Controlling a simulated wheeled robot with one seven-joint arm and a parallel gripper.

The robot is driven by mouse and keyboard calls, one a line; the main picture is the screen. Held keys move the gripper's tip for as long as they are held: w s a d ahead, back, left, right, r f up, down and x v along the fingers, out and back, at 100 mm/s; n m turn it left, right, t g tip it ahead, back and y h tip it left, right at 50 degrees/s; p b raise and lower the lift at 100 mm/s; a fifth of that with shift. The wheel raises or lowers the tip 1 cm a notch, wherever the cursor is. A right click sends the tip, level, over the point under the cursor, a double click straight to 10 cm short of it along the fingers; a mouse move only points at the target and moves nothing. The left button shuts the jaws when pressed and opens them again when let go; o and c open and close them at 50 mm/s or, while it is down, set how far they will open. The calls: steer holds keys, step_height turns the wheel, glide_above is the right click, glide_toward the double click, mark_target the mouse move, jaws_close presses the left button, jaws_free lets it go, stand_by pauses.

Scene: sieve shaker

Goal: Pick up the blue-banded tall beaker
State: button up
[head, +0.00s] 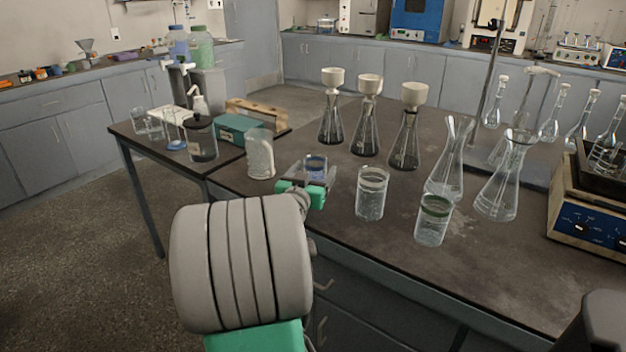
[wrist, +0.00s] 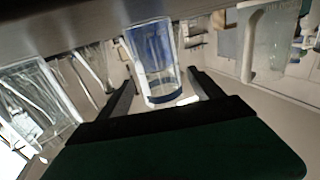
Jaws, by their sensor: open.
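The blue-banded tall beaker (head: 316,163) stands upright near the left end of the main bench. It is clear glass with a blue band, and its lower part is hidden behind my gripper in the head view. My gripper (head: 316,181) is open at the beaker, with a finger towards each side of it. In the wrist view the picture is upside down, and the beaker (wrist: 150,52) shows between the fingers of my gripper (wrist: 161,80). I cannot tell whether either finger touches the glass.
A pale-banded beaker (head: 371,196) and a green-banded beaker (head: 433,224) stand to the right. A whitish upright object (head: 260,158) is close on the left. Several flasks with funnels, one dark flask (head: 331,125) among them, stand behind. The bench front right (head: 500,270) is clear.

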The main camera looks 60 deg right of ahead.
steer(key=shift+w+d, duration=0.1)
steer(key=shift+d, duration=0.8)
steer(key=shift+w+a, duration=0.1)
jaws_close()
